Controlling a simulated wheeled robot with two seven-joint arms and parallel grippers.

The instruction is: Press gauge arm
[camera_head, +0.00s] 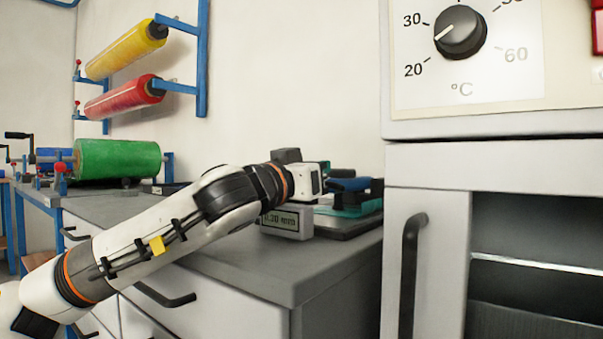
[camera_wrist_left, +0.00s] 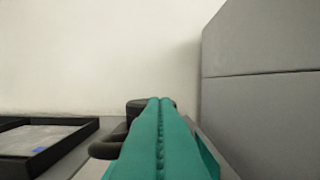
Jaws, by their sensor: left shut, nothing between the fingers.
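My left gripper (camera_head: 352,205) is over the gauge. Its teal fingers fill the lower middle of the left wrist view (camera_wrist_left: 161,102), pressed together with nothing between them. A black rounded part (camera_wrist_left: 139,108), seemingly of the gauge arm, shows just beyond the fingertips. A dark looped part (camera_wrist_left: 105,150) shows left of the fingers. My wrist and fingers hide much of the gauge; I cannot tell whether they touch its arm. My right gripper is out of view.
A tall grey cabinet with a temperature dial (camera_head: 460,33) stands close on the right. A black tray (camera_wrist_left: 45,145) lies left of the gauge. A green roll (camera_head: 117,159) is at the counter's left; yellow (camera_head: 127,50) and red (camera_head: 124,98) rolls hang above.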

